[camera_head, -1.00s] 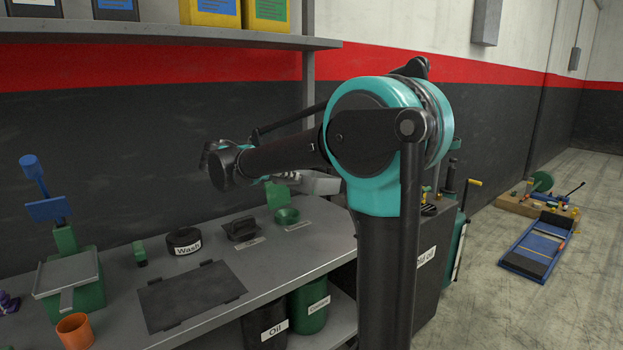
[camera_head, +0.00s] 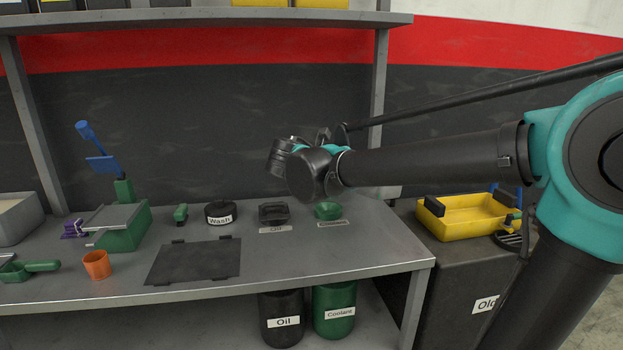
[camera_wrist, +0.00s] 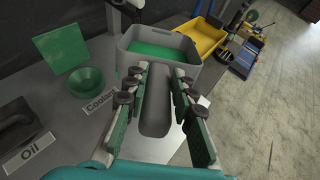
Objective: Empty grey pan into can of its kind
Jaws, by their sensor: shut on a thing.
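The grey pan (camera_wrist: 182,65), holding green liquid, is in front of my gripper (camera_wrist: 160,80) in the wrist view. The two green-padded fingers are shut on its long handle (camera_wrist: 155,118). The pan looks roughly level. The green Coolant funnel (camera_wrist: 85,80) is to its left on the bench, and also shows in the head view (camera_head: 328,211). The black Oil funnel (camera_head: 273,213) is beside it. Below the bench stand the black Oil can (camera_head: 281,306) and green Coolant can (camera_head: 334,297). In the head view my arm hides the gripper's fingers and most of the pan.
A yellow tray (camera_head: 465,222) sits on the dark Old oil box at right. A black Wash container (camera_head: 220,209), dark mat (camera_head: 195,261), orange cup (camera_head: 97,265) and green stand (camera_head: 124,232) are on the bench. A shelf (camera_head: 210,20) spans above. Floor is open at right.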

